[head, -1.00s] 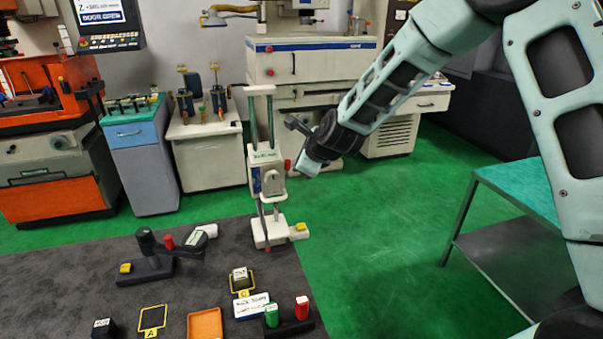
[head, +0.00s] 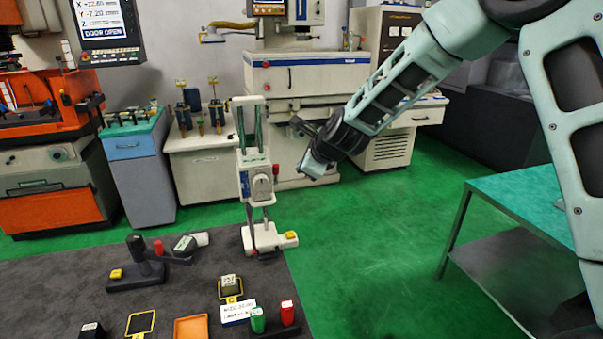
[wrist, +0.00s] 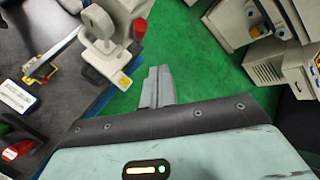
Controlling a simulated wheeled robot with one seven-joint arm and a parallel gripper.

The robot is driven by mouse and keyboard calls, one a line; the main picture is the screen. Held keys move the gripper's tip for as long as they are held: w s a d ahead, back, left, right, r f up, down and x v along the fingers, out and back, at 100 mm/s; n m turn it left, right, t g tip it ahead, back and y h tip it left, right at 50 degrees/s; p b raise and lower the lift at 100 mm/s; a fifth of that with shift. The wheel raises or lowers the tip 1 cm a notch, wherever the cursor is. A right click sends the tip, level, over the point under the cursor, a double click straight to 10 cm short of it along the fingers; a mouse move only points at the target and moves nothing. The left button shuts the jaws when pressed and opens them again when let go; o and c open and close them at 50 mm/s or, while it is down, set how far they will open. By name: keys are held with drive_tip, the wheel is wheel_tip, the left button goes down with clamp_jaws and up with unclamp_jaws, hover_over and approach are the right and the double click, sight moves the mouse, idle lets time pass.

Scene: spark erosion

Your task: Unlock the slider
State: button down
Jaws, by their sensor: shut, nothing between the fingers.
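The slider is a white carriage (head: 251,186) with a round grey knob (head: 262,184) on its front, on two upright posts of a white stand (head: 262,238). A red-tipped part (head: 276,169) sticks out at its right side. My gripper (head: 313,166) is shut and empty, to the right of the carriage and apart from it. In the wrist view my closed fingers (wrist: 156,86) point up over green floor. There the stand, with its round knob (wrist: 97,22) and the red part (wrist: 139,28), is at upper left of them. Whether the lock is set cannot be told.
The stand has a yellow button (head: 291,235) on its foot, at the edge of a dark mat (head: 70,275). Red and green blocks, an orange tray (head: 191,328) and a black post fixture (head: 137,268) share the mat. A green-topped table (head: 520,205) is at right. Floor between is clear.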

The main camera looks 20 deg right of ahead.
drive_tip(key=s+d+r+b, duration=0.2)
drive_tip(key=s+r, duration=0.1)
drive_tip(key=r, duration=0.5)
drive_tip(key=s+a+f+n+g+b, duration=0.1)
drive_tip(key=s+a+f+n+g, duration=0.15)
drive_tip(key=s+a+n, duration=0.35)
drive_tip(key=s+a+f+n+g+y+b, duration=0.1)
drive_tip(key=s+a+f+n, duration=0.1)
drive_tip(key=s+f+n, duration=0.45)
drive_tip(key=s+a+f+n+g+b, duration=0.15)
drive_tip(key=s+a+n, duration=0.25)
drive_tip(key=s, duration=0.5)
drive_tip(key=s+d+f+n+g+h+b, duration=0.1)
drive_tip(key=s+d+f+n+g, duration=0.1)
drive_tip(key=s+n, duration=0.5)
drive_tip(key=s+d+f+n+g+h+b, duration=0.1)
drive_tip(key=s+f+n+g+h+b, duration=0.1)
drive_tip(key=s+n, duration=0.6)
drive_tip(key=s+f, duration=0.1)
drive_tip(key=s, duration=0.3)
drive_tip(key=shift+s+d+f, duration=0.35)
drive_tip(key=shift+f, duration=0.05)
